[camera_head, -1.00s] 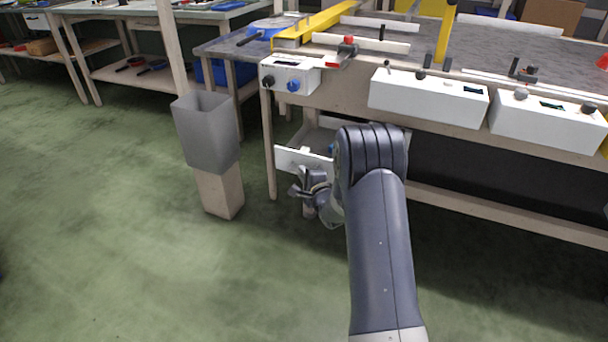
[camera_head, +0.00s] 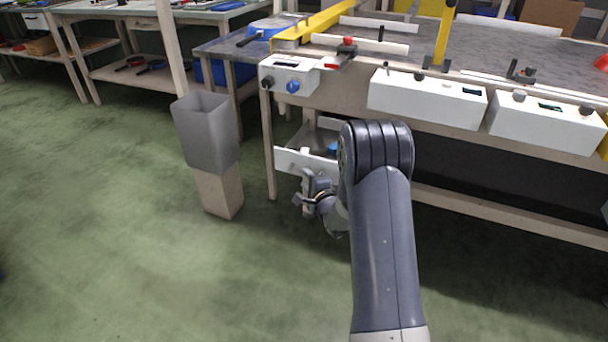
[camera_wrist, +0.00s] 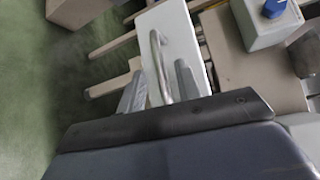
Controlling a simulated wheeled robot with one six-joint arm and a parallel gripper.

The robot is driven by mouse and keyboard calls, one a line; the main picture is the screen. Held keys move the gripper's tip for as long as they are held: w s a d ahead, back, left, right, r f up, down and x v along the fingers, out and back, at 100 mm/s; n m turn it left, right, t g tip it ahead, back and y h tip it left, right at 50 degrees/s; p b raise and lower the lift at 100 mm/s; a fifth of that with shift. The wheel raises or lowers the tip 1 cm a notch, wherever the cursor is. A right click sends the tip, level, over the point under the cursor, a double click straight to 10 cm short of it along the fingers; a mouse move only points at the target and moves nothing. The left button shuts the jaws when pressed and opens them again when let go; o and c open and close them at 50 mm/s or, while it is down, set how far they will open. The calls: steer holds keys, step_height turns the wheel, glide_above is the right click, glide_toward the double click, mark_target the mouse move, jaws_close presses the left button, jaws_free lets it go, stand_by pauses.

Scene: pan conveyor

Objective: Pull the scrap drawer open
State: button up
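The scrap drawer has a white front (camera_head: 289,160) below the left end of the conveyor bench. It also shows in the wrist view (camera_wrist: 181,38), where its metal bar handle (camera_wrist: 157,50) stands out. My gripper (camera_wrist: 160,72) has its two fingers apart, one on each side of the handle's near part, with a visible gap on both sides. In the head view my gripper (camera_head: 306,192) is just in front of the drawer front's lower right part, and my arm hides its right end. A blue thing (camera_head: 332,148) shows behind the front.
A grey bin (camera_head: 206,135) on a wooden block stands left of the drawer. A bench leg (camera_head: 268,145) is close to the drawer's left side. A white control box with knobs (camera_head: 288,76) hangs above. The green floor in front is clear.

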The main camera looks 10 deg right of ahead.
mark_target(304, 176)
steer(key=p+v, duration=0.1)
steer(key=v, duration=0.6)
steer(key=shift+s, duration=0.3)
steer(key=shift+w, duration=0.1)
steer(key=b+x, duration=0.2)
steer(key=x, duration=0.8)
steer(key=shift+w, duration=0.4)
steer(key=shift+r, duration=0.1)
steer(key=shift+w+d, duration=0.2)
steer(key=shift+w, duration=0.05)
